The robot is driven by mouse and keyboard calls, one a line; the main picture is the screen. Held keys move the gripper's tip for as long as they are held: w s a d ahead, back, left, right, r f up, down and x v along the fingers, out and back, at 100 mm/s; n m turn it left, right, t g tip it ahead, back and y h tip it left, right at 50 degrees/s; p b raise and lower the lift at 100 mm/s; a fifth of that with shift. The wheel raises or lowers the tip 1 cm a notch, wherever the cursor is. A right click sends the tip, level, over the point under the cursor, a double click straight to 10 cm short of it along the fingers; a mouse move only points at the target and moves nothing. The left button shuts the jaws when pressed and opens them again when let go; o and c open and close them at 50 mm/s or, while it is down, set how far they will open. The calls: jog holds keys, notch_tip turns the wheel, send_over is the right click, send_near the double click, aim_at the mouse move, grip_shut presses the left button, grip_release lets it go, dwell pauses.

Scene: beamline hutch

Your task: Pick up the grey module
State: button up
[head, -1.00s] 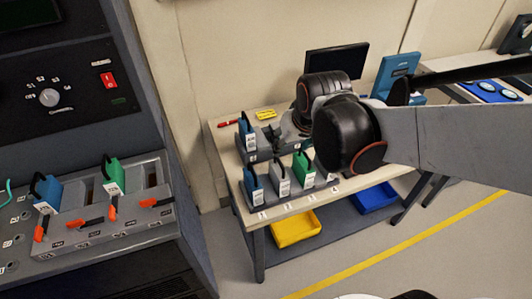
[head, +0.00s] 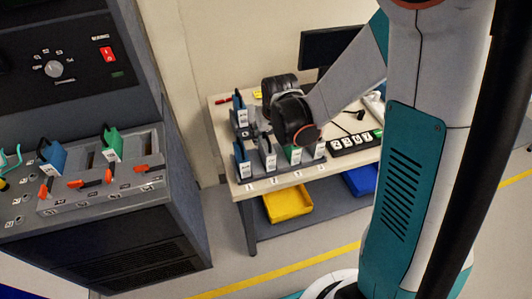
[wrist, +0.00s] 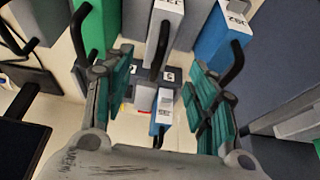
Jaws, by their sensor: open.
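The grey module (head: 268,154) stands upright in the front rack on the table, between a blue module (head: 243,160) and a green module (head: 292,155). In the wrist view the grey module (wrist: 181,32) is at the top centre, its black loop handle pointing down between my fingers. My gripper (wrist: 162,92) is open, with one teal-padded finger on each side of that handle. I cannot tell whether either finger touches it. In the head view the fingers are small and partly hidden by my arm's black joint.
Another blue module (head: 240,110) stands in the rack behind; its handle also shows low between my fingers in the wrist view. A numbered black strip (head: 355,143) lies to the right. Yellow (head: 288,204) and blue bins sit below. A console (head: 105,180) with modules stands left.

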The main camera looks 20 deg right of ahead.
aim_at(265, 142)
jog(key=b+x, duration=0.1)
jog(key=x, duration=0.3)
jog(key=b+x, duration=0.2)
jog(key=x, duration=0.2)
jog(key=shift+d+f, duration=0.2)
jog(key=shift+f, duration=0.1)
jog(key=shift+r, duration=0.1)
grip_shut()
